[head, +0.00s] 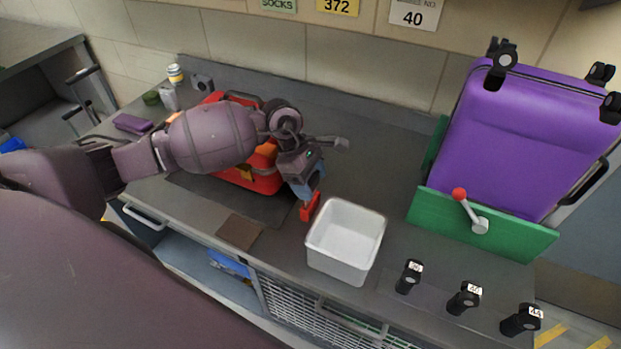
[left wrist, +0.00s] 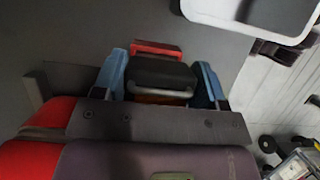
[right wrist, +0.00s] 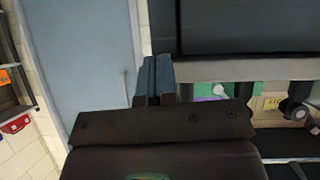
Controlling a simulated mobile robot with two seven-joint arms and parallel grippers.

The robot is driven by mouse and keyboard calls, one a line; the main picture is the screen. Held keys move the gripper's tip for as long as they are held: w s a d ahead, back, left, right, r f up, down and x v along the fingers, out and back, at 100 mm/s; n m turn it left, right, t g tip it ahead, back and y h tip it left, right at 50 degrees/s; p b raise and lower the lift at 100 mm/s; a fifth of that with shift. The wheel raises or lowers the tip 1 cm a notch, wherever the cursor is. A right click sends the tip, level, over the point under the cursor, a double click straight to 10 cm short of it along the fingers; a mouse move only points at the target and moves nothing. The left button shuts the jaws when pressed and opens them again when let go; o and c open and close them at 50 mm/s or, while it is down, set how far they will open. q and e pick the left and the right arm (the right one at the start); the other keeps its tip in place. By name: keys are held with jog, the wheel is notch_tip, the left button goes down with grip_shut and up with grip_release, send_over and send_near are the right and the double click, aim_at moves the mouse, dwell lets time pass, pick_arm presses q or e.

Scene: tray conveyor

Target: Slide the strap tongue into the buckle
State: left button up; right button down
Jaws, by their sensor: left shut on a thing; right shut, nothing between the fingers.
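A red case (head: 262,184) with orange bands lies at the left on the grey bench, partly hidden by my left arm. My left gripper (head: 307,196) is over the bench between the case and a white bin. In the left wrist view its blue fingers (left wrist: 160,85) are shut on a black piece (left wrist: 160,74) with a silver edge and orange below it. It looks like the strap tongue. A red piece (left wrist: 157,48) shows just beyond it, possibly the buckle; it also shows below the fingers in the head view (head: 310,207). I cannot tell whether they join. My right gripper (right wrist: 155,78) is shut and empty.
The white bin (head: 345,232) stands just right of my left gripper. A purple suitcase (head: 545,140) stands behind a green board (head: 510,236) with a red-knobbed lever (head: 468,208). Black knobs (head: 464,298) line the front right. The bench behind the bin is clear.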

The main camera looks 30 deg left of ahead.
pick_arm(q)
jog(key=shift+f, duration=0.4)
jog(key=shift+f+b, duration=0.2)
jog(key=shift+b, duration=0.1)
jog(key=shift+f+b, duration=0.3)
jog(key=shift+f, duration=0.25)
jog(key=shift+f, duration=0.1)
jog(key=shift+f+b, duration=0.4)
jog(key=shift+f, duration=0.25)
